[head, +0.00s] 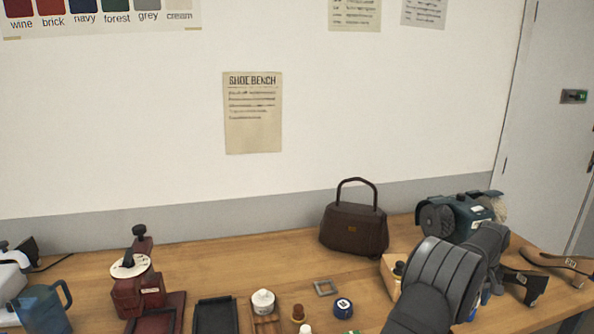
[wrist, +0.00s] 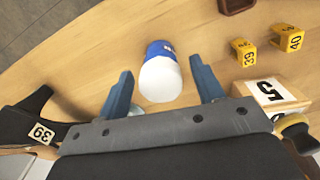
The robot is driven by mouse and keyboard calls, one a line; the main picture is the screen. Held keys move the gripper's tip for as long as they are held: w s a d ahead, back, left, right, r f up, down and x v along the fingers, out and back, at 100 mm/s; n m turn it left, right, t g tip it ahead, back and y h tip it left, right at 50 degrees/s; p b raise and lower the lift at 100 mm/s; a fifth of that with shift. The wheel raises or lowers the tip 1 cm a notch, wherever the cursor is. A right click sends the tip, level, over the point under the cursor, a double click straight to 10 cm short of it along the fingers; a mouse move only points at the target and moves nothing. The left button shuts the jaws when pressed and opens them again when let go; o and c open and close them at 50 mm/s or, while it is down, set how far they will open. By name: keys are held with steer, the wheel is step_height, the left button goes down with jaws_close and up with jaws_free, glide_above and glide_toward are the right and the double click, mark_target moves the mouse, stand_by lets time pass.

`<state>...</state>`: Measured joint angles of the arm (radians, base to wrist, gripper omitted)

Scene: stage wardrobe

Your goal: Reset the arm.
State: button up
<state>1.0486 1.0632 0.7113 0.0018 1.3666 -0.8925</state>
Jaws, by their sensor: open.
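My gripper (wrist: 161,92) shows in the wrist view with its two blue fingers spread apart. A white and blue bottle or can (wrist: 161,78) lies or stands between and beyond the fingers, with no clear contact on either side. In the head view my grey arm reaches over the right part of the wooden bench, and it hides my gripper and the bottle there.
A brown handbag (head: 353,228), a dark green machine (head: 460,217), a red press (head: 136,282) and a blue jug (head: 42,306) stand on the bench (head: 250,262). Yellow numbered blocks (wrist: 287,38) and a wooden block marked 5 (wrist: 268,92) are right of my gripper.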

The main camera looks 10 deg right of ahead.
steer(key=shift+r, duration=0.5)
